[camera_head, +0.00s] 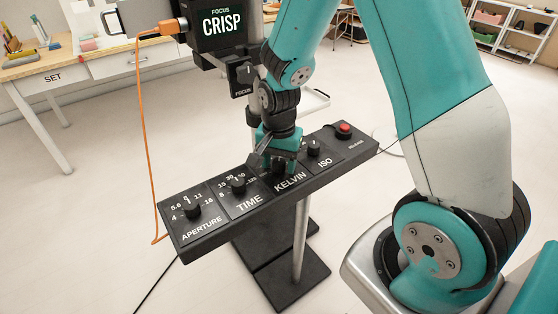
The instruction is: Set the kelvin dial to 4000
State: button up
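The black control panel (245,213) stands on a post and carries the APERTURE, TIME, KELVIN and ISO dials plus a red release button. The KELVIN section (290,182) is right of the middle. My gripper (277,163) points down over that section, with its fingers at the kelvin dial. The fingers and wrist cover most of the dial and its numbers, so I cannot read its setting. I cannot tell whether the fingers are closed on the dial or only around it.
The time dial (238,185) is close on the left and the ISO dial (313,149) close on the right. The aperture dial (192,211) is at the left end, the red release button (344,128) at the right. A camera (222,27) reading FOCUS CRISP stands behind. An orange cable (141,130) hangs left.

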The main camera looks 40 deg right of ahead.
jog(key=c, duration=0.8)
jog(key=shift+o, duration=0.2)
jog(key=shift+n, duration=0.4)
jog(key=n+p, duration=0.1)
jog(key=n, duration=0.1)
jog(key=shift+r+n, duration=0.1)
jog(key=shift+n, duration=0.3)
jog(key=n+p, duration=0.1)
jog(key=n, duration=0.3)
jog(key=shift+n, duration=0.3)
jog(key=n, duration=0.4)
jog(key=shift+p, duration=0.4)
jog(key=shift+w+n, duration=0.1)
jog(key=shift+n, duration=1.7)
